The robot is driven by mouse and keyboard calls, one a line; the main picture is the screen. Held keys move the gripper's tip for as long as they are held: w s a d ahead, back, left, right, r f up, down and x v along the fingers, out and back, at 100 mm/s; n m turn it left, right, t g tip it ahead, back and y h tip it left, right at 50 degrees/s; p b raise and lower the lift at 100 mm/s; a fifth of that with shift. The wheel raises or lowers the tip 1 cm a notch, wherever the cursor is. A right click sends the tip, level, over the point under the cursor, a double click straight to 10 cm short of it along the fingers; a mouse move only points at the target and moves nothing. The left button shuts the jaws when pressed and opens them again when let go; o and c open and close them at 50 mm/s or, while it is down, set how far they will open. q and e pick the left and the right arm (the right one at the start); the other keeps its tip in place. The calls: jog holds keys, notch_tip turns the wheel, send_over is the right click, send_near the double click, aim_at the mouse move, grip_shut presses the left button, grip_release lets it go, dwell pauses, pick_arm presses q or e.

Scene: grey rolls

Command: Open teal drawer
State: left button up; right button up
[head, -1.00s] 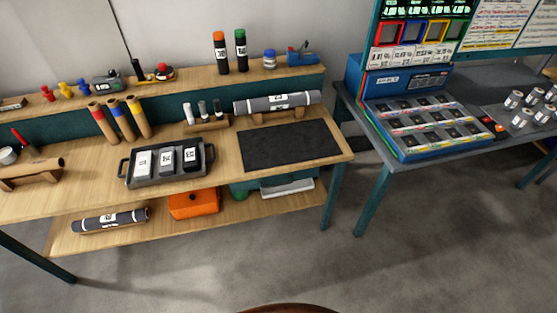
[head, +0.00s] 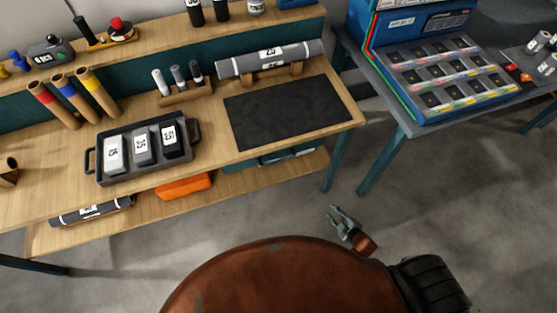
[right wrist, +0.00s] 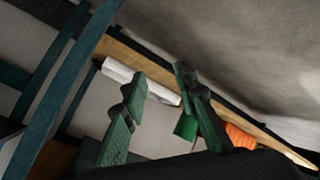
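A teal part (head: 290,153), which may be the drawer, shows as a narrow strip under the right end of the wooden workbench. The tabletop hides most of it, and I cannot make out a handle or whether it is open. My right gripper (head: 338,213) is in front of the bench's right end, over the floor, apart from the bench. In the right wrist view its two fingers (right wrist: 160,76) are spread with nothing between them. My left gripper is not in view.
The wooden workbench (head: 225,160) carries a black mat (head: 288,110) and a grey tray (head: 103,153). An orange case (head: 184,187) and a grey roll (head: 92,211) lie on its lower shelf. A dark table (head: 400,112) stands at right. The floor (head: 220,222) in front is clear.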

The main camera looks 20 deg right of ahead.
jog(key=w+a+r+n+t+y+b, duration=0.2)
jog(key=w+r+n, duration=0.2)
jog(key=w+r, duration=0.35)
jog(key=n+y+b, duration=0.4)
jog(key=n+y, duration=0.7)
jog(key=n, duration=0.3)
send_near(280, 161)
jog(key=w+a+f, duration=0.1)
jog(key=w, duration=0.1)
jog(key=shift+t, duration=0.4)
jog(key=x, duration=0.8)
jog(key=shift+s+a+r+b, duration=0.15)
jog(key=shift+s+a+b, duration=0.15)
jog(key=shift+b, duration=0.1)
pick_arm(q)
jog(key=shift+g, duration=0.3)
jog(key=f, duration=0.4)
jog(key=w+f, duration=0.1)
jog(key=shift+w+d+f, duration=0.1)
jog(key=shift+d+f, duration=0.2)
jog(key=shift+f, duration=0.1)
pick_arm(e)
jog(key=shift+c, duration=0.7)
grip_shut()
